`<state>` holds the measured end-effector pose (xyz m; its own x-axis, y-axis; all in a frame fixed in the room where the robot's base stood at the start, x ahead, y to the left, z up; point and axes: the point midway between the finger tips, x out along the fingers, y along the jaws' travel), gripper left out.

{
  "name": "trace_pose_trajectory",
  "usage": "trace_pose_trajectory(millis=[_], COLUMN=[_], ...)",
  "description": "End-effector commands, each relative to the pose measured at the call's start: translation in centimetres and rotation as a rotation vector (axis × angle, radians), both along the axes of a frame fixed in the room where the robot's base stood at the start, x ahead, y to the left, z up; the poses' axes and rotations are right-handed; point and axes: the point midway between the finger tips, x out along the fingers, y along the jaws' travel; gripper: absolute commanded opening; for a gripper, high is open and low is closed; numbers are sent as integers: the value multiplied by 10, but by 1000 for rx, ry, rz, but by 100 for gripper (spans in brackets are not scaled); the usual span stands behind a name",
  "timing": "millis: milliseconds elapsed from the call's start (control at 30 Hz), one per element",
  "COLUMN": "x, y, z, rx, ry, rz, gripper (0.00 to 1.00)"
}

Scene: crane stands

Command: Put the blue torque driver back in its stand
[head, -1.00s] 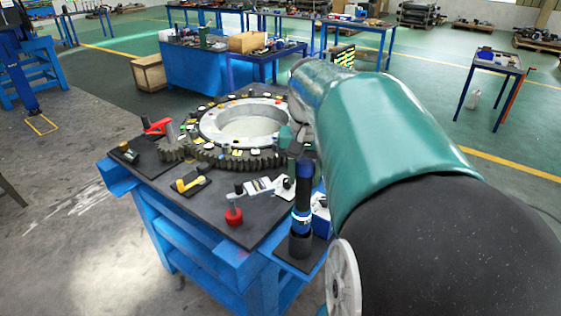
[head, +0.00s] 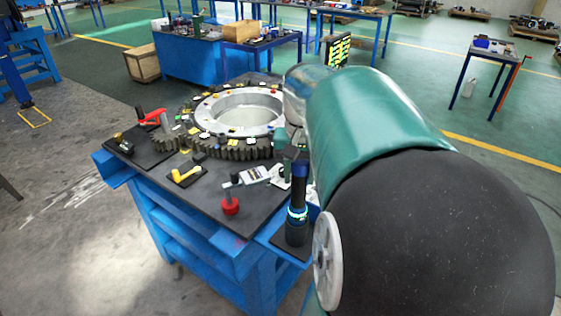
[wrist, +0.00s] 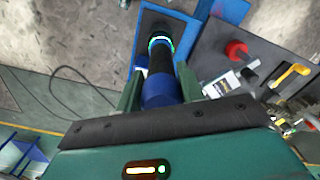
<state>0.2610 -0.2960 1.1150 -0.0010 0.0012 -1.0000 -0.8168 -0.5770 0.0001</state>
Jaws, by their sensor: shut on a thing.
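The blue torque driver (head: 298,196) is dark, with a blue collar and a glowing cyan ring low on its body. It stands about upright at the bench's near right corner. My gripper (wrist: 159,84) is shut on it near the blue collar, a finger on each side, and the driver (wrist: 160,60) runs away from the wrist camera. Its lower end is at the black stand (head: 291,246), a dark square plate on a blue ledge. The stand also shows in the wrist view (wrist: 178,20). I cannot tell whether the driver's end is inside the stand or just above it.
A large toothed ring (head: 205,140) lies on the dark bench top (head: 200,205). A red knob-like tool (head: 230,205), a white label-like device (head: 254,174) and a yellow tool (head: 186,176) lie left of the driver. Open floor lies in front and left.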

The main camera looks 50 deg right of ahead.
Motion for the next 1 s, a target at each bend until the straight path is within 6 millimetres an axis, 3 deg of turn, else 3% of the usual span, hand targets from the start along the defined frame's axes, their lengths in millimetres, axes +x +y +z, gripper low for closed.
trace_pose_trajectory(millis=[300,333,433,1000], x=[0,0,0,0], y=[0,0,0,0], z=[-9,-9,-9,-3], rx=[-1,-2,-1,0], ry=[-2,-3,-2,0], rz=[0,0,0,0], gripper=[0,42,61,63])
